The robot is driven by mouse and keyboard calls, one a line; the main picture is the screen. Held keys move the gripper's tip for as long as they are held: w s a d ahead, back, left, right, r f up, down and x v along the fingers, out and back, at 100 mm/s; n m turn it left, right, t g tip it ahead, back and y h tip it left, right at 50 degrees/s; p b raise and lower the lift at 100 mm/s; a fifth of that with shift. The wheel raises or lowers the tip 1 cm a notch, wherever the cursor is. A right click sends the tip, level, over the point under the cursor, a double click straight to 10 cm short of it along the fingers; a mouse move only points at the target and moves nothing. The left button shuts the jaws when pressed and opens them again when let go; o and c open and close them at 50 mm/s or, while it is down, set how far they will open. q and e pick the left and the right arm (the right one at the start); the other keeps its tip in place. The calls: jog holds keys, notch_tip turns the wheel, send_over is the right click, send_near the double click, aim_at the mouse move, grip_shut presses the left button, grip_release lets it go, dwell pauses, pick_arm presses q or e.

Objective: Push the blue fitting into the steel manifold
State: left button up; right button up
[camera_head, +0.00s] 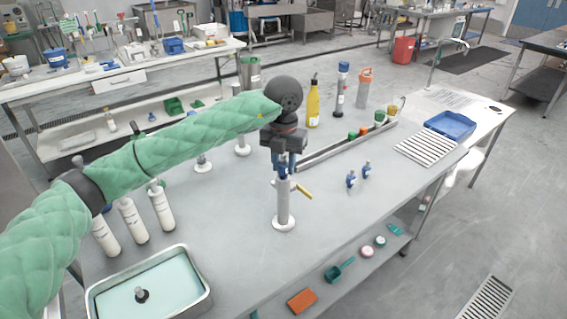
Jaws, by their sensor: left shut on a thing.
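My left gripper (285,163) points down over the middle of the table and is shut on a blue fitting (282,171), mostly hidden between the fingers. Directly below is an upright pale steel post on a round base, which looks like the steel manifold (284,208). A yellow lever (304,191) sticks out to its right near the top. The fitting is at the post's top end; I cannot tell how deep it sits in it. My right gripper is not in view.
Two small blue fittings stand on the table (340,220), one being the nearer fitting (351,179). Behind are a long rail (345,148), a yellow bottle (313,106) and a blue tray (450,125). A metal basin (200,262) is at front left.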

pick_arm(q)
jog(key=shift+f+b, duration=0.8)
jog(key=shift+f, duration=0.15)
jog(key=o, duration=1)
jog(key=shift+o, duration=0.2)
jog(key=shift+r, duration=0.1)
notch_tip(320, 180, up, 6)
jog(key=shift+r+b, duration=0.1)
jog(key=shift+b, duration=0.95)
jog(key=shift+r, duration=0.75)
